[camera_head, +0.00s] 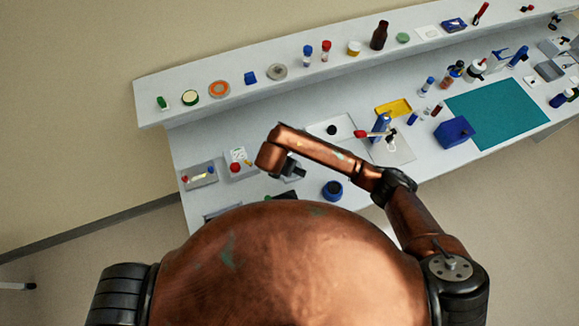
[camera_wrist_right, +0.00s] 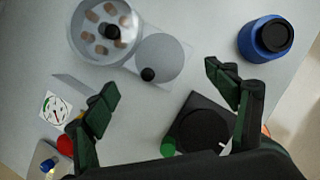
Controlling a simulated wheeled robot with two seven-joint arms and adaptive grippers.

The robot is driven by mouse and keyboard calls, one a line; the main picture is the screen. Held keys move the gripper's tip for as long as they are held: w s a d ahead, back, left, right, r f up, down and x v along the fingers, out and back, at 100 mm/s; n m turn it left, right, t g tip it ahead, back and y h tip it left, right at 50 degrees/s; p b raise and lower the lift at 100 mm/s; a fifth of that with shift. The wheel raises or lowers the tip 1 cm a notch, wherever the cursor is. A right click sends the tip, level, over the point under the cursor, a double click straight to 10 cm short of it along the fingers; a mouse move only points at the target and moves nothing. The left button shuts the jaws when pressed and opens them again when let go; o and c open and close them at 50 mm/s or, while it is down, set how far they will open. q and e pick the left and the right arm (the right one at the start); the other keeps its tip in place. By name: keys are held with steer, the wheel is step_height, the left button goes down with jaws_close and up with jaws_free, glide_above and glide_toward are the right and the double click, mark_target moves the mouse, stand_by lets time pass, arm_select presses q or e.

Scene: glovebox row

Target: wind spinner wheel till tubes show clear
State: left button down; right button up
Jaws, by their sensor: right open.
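In the right wrist view the spinner is a round pale bowl (camera_wrist_right: 82,42) with a black hub and several brownish tubes (camera_wrist_right: 103,48) around it. The tubes look brown, not clear. Beside the bowl is a flat grey wheel (camera_wrist_right: 165,55) with a black knob (camera_wrist_right: 148,74) near its rim. My right gripper (camera_wrist_right: 160,85) is open and empty, its fingers apart with the knob between and just beyond the tips. In the head view my right gripper (camera_head: 290,170) is above the front of the bench, and my arm seems to hide the spinner. My left gripper is out of view.
A blue jar with a black lid (camera_head: 332,190) stands right of the gripper. A gauge card (camera_head: 238,155) with a red button is on the left. A black box (camera_wrist_right: 190,112) with a round top lies beneath the fingers. A shelf (camera_head: 300,72) with small items runs behind.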

steer(key=shift+v, duration=2.3)
steer(key=shift+c, duration=0.3)
